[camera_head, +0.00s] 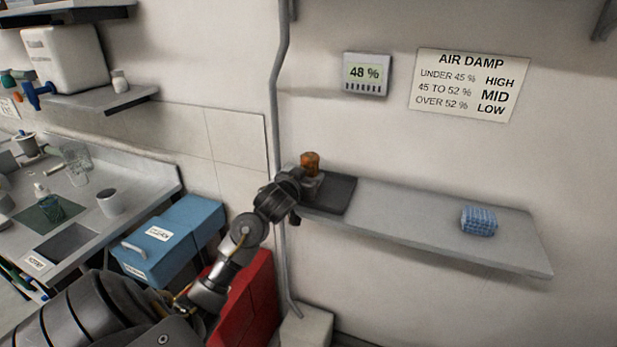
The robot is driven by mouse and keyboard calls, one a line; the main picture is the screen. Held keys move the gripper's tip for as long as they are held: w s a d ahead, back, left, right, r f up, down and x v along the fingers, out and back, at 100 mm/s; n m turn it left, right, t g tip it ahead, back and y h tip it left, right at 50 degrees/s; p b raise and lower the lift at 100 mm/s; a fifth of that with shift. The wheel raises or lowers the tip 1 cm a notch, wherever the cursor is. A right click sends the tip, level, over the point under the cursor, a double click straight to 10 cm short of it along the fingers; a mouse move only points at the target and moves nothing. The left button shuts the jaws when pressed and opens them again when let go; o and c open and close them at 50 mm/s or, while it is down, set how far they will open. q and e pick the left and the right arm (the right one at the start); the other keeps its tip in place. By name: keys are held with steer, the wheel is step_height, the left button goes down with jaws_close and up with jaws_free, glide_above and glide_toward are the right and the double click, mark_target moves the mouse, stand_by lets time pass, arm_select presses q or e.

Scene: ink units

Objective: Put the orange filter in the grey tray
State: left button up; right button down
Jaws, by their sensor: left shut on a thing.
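The orange filter (310,159) is a small orange-brown cylinder above the left end of the wall shelf. My left gripper (311,180) is just below it, shut on it; the fingers hide its lower part. A dark grey flat square (338,197) lies on the shelf's left end, behind and to the right of the gripper. It looks like the grey tray, though I cannot make out a rim. I cannot tell whether the filter touches it. My right gripper is not in view.
A blue patterned block (478,221) sits on the right part of the grey shelf (405,213); the middle is bare. A vertical pipe (275,110) runs close to my left arm. A meter (365,74) reading 48 % and an air damp sign (468,85) hang above.

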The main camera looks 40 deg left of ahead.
arm_select(q)
steer(key=shift+f, duration=0.15)
steer(key=o, duration=1.1)
steer(key=shift+c, duration=0.2)
steer(key=shift+s+r, duration=0.1)
steer(key=shift+r, duration=0.1)
steer(key=v, duration=1.1)
steer(key=shift+s+d+p, duration=0.2)
steer(key=shift+s+p, duration=0.2)
steer(key=shift+r, duration=0.1)
